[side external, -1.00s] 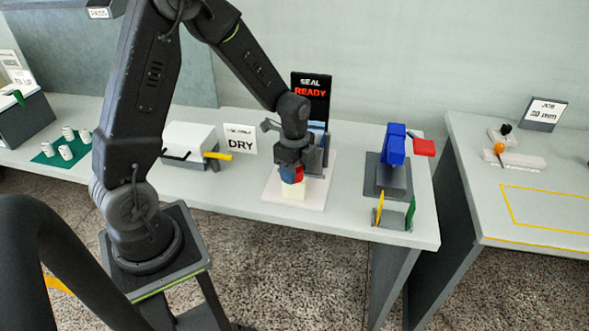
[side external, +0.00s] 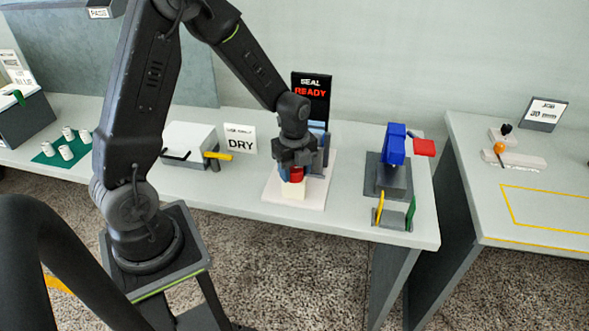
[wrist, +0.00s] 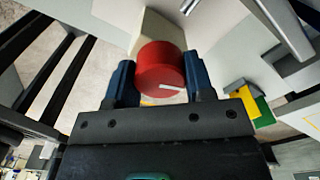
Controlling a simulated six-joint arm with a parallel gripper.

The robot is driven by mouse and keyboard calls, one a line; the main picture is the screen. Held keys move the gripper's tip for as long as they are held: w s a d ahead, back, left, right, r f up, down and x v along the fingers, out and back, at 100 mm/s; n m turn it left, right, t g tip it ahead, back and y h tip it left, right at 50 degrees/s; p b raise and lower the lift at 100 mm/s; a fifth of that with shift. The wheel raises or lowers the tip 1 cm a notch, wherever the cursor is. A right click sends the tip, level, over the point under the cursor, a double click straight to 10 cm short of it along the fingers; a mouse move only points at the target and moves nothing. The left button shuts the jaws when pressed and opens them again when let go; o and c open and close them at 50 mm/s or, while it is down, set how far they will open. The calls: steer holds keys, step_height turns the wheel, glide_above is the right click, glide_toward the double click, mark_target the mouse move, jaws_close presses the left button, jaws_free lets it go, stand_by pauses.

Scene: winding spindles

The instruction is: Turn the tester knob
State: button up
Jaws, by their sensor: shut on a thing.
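The tester knob (wrist: 162,72) is a red disc with a white pointer line, seen large in the wrist view. The line points to the right there. The knob sits on a cream block (wrist: 157,32), the tester body. My gripper (wrist: 163,80) is shut on the knob, with one blue finger on each side of it. In the side view the gripper (side external: 294,172) points down over the red knob (side external: 297,175). The cream block (side external: 293,190) stands under it on a pale base plate. The display (side external: 311,92) behind reads SEAL READY. The fingers partly hide the knob in the side view.
A blue device (side external: 394,150) with a red paddle (side external: 425,148) stands to the right. A white box (side external: 188,143) with a yellow handle and a DRY sign (side external: 240,141) are to the left. White spools (side external: 66,152) stand on a green mat further left.

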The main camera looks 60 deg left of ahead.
mark_target(295, 168)
steer(key=o, duration=0.9)
step_height(295, 168, up, 14)
steer(key=shift+f, duration=0.1)
stand_by(0.4)
